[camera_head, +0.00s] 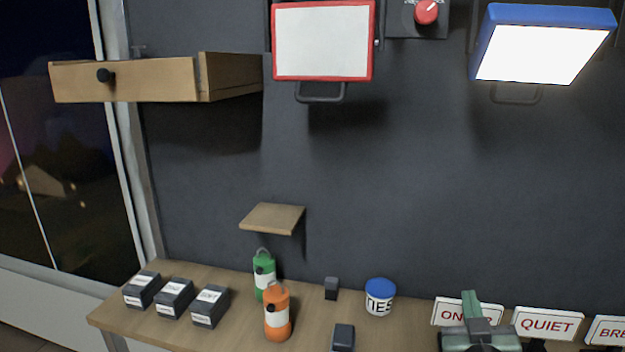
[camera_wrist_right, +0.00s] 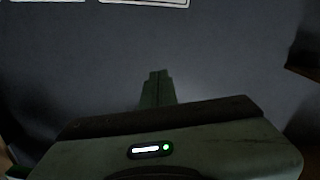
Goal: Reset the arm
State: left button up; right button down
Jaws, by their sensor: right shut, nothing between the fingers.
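My right gripper (camera_head: 470,300) shows at the bottom right of the head view, a green-grey body with its narrow fingers together and pointing up. It is in front of the signs at the right of the desk and holds nothing. In the right wrist view the shut fingers (camera_wrist_right: 157,88) stand against a dark wall, with the gripper body below them. My left gripper is not in view.
A wooden desk (camera_head: 230,325) bears several black boxes (camera_head: 174,298), a green canister (camera_head: 263,276), an orange canister (camera_head: 277,315), a blue-lidded tub (camera_head: 379,298) and signs (camera_head: 547,323). Above are a small shelf (camera_head: 272,218), an open drawer (camera_head: 125,80), a red-framed panel (camera_head: 322,40) and a lit lamp (camera_head: 540,50).

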jog(key=s+a+f+g+y, duration=0.1)
jog(key=s+f+g, duration=0.2)
jog(key=s+f, duration=0.45)
jog(key=s+a+f+g+y, duration=0.1)
jog(key=s+f+g, duration=0.3)
jog(key=f, duration=0.6)
jog(key=s+a+f+n+g+y, duration=0.1)
jog(key=s+a+f+g+y, duration=0.15)
jog(key=s+f, duration=0.5)
jog(key=s+a+f+n+g+y, duration=0.15)
jog(key=s+a+f+g, duration=0.25)
jog(key=s, duration=0.7)
notch_tip(320, 180, down, 25)
jog(key=g+b, duration=0.1)
jog(key=b, duration=0.2)
jog(key=s+d+f+g+b, duration=0.1)
jog(key=s+d+f+b, duration=0.1)
jog(key=s+f, duration=1.4)
notch_tip(320, 180, down, 4)
jog(key=shift+s+d+f+h, duration=0.2)
jog(key=shift+s+d+h, duration=0.2)
jog(key=shift+n, duration=0.25)
